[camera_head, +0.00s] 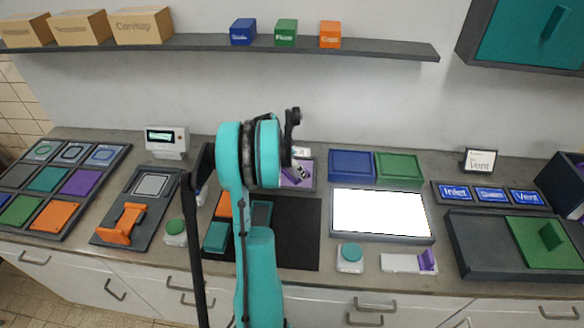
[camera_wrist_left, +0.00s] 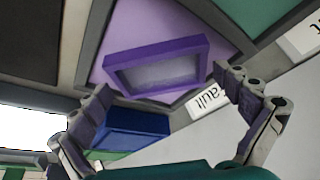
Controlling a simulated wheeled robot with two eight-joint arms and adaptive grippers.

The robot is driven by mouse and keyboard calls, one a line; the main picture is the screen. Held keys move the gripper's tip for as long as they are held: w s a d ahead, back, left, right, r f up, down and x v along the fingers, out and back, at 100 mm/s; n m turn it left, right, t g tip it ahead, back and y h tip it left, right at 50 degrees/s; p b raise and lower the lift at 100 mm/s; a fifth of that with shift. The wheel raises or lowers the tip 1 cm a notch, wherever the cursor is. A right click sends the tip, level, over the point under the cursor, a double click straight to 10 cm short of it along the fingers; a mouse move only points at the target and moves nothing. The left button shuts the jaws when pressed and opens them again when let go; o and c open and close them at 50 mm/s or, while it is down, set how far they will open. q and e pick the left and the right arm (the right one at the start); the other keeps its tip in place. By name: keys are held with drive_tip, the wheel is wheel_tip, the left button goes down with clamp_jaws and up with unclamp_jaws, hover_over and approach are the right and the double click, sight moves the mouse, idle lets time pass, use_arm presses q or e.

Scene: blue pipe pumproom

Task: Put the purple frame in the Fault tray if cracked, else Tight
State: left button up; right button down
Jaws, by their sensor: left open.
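The purple frame (camera_wrist_left: 155,66) lies in a purple-floored tray (camera_wrist_left: 108,78) with a grey rim in the left wrist view. Its window looks plain grey; I cannot tell whether it is cracked. A label beside that tray (camera_wrist_left: 207,98) shows "ault", its first letter hidden. My left gripper (camera_wrist_left: 163,84) is open, its fingers to either side of the frame and apart from it. In the head view the purple tray (camera_head: 288,180) is partly hidden behind my left arm. I cannot make out a tray named Tight. My right gripper is not in view.
A blue bin (camera_head: 350,164) and a green bin (camera_head: 398,166) stand right of the purple tray, behind a lit white panel (camera_head: 380,212). A dark mat (camera_head: 300,235) lies in front. A shelf (camera_head: 380,46) with boxes runs above.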

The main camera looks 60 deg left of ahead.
use_arm(q)
drive_tip(key=shift+r, duration=0.2)
drive_tip(key=p+v, duration=0.4)
drive_tip(key=v, duration=0.8)
drive_tip(key=w+d+r, duration=0.2)
drive_tip(key=d, duration=0.6)
drive_tip(key=w+d+r, duration=0.2)
drive_tip(key=d, duration=0.5)
drive_tip(key=w+d+r, duration=0.2)
drive_tip(key=w+d, duration=0.1)
drive_tip(key=d, duration=0.5)
drive_tip(key=s+d+f+t, duration=0.1)
drive_tip(key=s+d, duration=0.3)
drive_tip(key=d, duration=0.8)
drive_tip(key=s+d+t, duration=0.1)
drive_tip(key=s+d, duration=0.3)
drive_tip(key=d, duration=0.7)
drive_tip(key=shift+s+d+f+m+t, duration=0.3)
drive_tip(key=shift+s+d+f+m, duration=0.05)
drive_tip(key=shift+d+f+m, duration=0.05)
drive_tip(key=shift+f, duration=0.1)
